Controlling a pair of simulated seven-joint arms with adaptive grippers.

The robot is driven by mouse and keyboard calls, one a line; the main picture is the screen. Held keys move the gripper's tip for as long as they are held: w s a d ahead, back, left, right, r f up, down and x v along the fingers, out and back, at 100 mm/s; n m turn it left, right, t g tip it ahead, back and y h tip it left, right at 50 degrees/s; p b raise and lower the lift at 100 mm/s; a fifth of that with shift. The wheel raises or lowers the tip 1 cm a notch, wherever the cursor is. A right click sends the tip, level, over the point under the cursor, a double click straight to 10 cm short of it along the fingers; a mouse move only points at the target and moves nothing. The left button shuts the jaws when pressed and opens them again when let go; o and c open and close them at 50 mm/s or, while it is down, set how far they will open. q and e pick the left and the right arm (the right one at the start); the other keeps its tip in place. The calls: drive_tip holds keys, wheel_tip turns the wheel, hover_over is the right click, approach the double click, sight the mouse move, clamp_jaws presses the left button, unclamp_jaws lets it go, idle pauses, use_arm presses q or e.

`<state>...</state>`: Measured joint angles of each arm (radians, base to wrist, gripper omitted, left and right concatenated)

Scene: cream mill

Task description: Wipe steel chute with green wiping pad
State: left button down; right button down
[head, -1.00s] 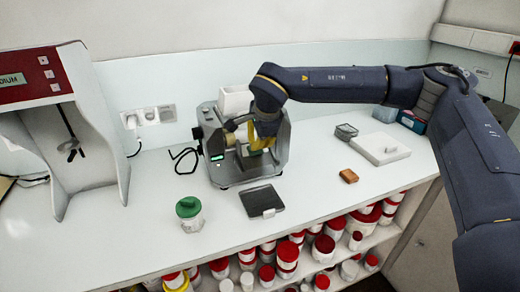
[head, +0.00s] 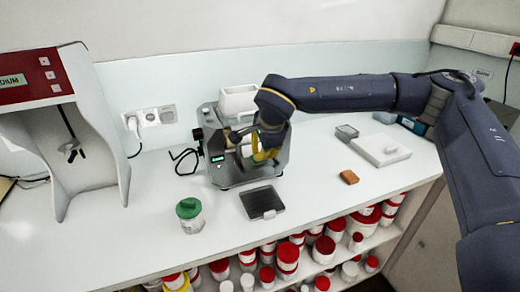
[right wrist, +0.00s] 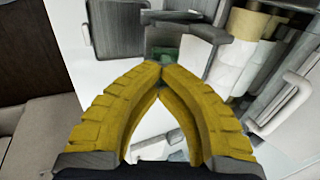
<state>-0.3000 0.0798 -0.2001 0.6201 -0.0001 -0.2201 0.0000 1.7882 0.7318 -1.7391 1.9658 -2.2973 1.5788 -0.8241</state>
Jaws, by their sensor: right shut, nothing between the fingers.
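My right gripper (head: 266,156) has yellow ribbed fingers and is at the front right of a grey steel mill (head: 226,174). In the right wrist view my right gripper (right wrist: 156,68) is shut, its fingertips meeting with nothing held between them. A small green piece (right wrist: 166,53), perhaps the wiping pad, shows just beyond the fingertips; whether they touch it I cannot tell. Grey metal parts (right wrist: 207,32) beside it may be the steel chute, which my gripper and wrist mostly hide in the head view. My left gripper is not in view.
A dark square tray (head: 262,203) lies in front of the mill, with a green-lidded jar (head: 190,215) to its left. An orange-brown block (head: 349,177) and a white slab (head: 381,150) lie to the right. The front left of the counter is clear.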

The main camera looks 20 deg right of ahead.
drive_tip(key=shift+w+a+r, duration=0.1)
drive_tip(key=shift+w+r, duration=0.2)
drive_tip(key=shift+w, duration=0.35)
drive_tip(key=shift+w+r, duration=0.25)
drive_tip(key=shift+w, duration=0.4)
drive_tip(key=shift+w+a+r, duration=0.1)
drive_tip(key=shift+w+r, duration=0.2)
drive_tip(key=shift+w, duration=0.35)
drive_tip(key=shift+s+d+f, duration=0.1)
drive_tip(key=shift+s+f, duration=0.2)
drive_tip(key=shift+s, duration=0.35)
drive_tip(key=shift+s+d+f, duration=0.1)
drive_tip(key=shift+s+f, duration=0.2)
drive_tip(key=shift+s, duration=0.4)
drive_tip(key=shift+s+f, duration=0.3)
drive_tip(key=shift+s, duration=0.35)
wheel_tip(320, 180, up, 8)
drive_tip(key=s, duration=0.1)
drive_tip(key=shift+s+f, duration=0.1)
